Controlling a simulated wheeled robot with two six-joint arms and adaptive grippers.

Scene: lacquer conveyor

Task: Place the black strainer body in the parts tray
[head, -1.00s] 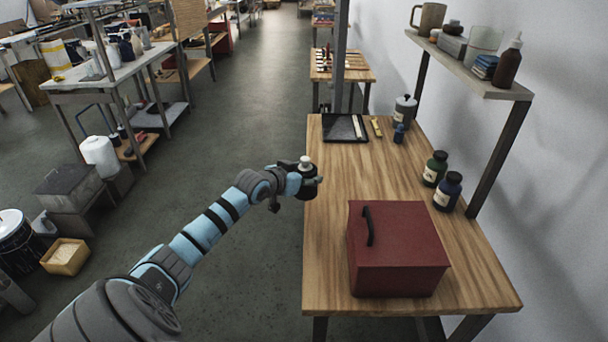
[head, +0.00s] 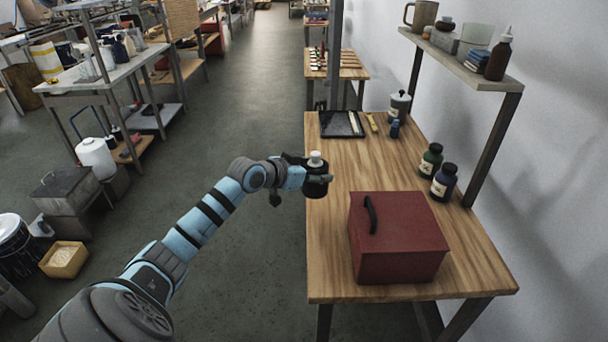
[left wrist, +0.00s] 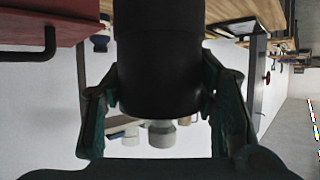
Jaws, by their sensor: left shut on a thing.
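The black strainer body (head: 316,190), with a pale knob on top, is upright in my left gripper (head: 318,178), over the left edge of the wooden table. In the left wrist view, which looks upside down, the dark strainer body (left wrist: 160,65) fills the middle. The green-edged fingers of my left gripper (left wrist: 160,95) are shut on its two sides. The parts tray looks to be the flat black tray (head: 328,132) at the far left of the table, beyond the gripper. My right gripper is not in view.
A red box (head: 400,240) with a black handle stands at the near end of the wooden table (head: 350,170). Dark bottles (head: 444,182) stand along its right side. A yellow item (head: 372,122) lies beside the tray. The table between gripper and tray is bare.

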